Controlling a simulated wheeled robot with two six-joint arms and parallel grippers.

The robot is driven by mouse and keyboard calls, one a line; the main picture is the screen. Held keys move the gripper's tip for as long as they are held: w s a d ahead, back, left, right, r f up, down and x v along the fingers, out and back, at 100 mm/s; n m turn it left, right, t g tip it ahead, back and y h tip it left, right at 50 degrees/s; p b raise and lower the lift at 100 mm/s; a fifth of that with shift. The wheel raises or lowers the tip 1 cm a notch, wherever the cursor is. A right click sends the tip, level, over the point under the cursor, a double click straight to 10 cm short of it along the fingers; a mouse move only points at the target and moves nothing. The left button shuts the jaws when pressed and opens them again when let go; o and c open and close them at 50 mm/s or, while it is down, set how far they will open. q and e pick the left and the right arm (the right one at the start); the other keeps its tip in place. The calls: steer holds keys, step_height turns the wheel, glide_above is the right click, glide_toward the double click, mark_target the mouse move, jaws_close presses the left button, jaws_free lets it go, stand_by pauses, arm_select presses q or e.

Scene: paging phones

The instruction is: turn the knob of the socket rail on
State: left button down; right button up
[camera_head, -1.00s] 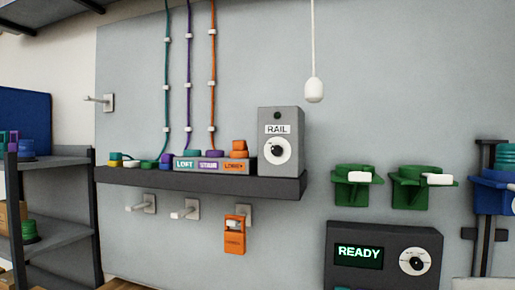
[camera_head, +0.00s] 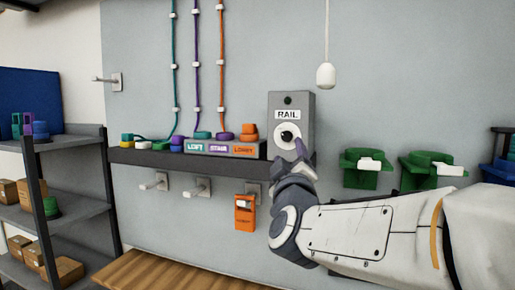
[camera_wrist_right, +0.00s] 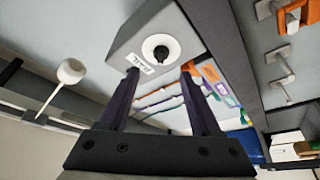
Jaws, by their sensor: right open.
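The grey RAIL box (camera_head: 303,107) stands at the right end of the dark wall shelf. Its front bears a white dial with a black knob (camera_head: 288,136), with a dark round spot above the label. My right gripper (camera_head: 306,155) comes in from the lower right, just in front of the box's lower part. In the right wrist view, the open fingers (camera_wrist_right: 160,72) point at the box (camera_wrist_right: 196,27) and the knob (camera_wrist_right: 161,52) shows beyond the gap between them. Nothing is held, and I see no finger on the knob. My left gripper is out of view.
A white pull (camera_head: 326,76) hangs to the upper right. An orange tag (camera_head: 244,212) hangs below the shelf. Green holders (camera_head: 364,178) are right of the box.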

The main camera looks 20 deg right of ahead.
mark_target(286, 139)
steer(key=p+x, duration=0.3)
steer(key=x, duration=0.3)
steer(key=shift+w+r, duration=0.1)
steer(key=shift+w, duration=0.05)
steer(key=shift+w+d+r, duration=0.1)
steer(key=shift+w+d, duration=0.1)
steer(key=shift+w, duration=0.4)
jaws_close()
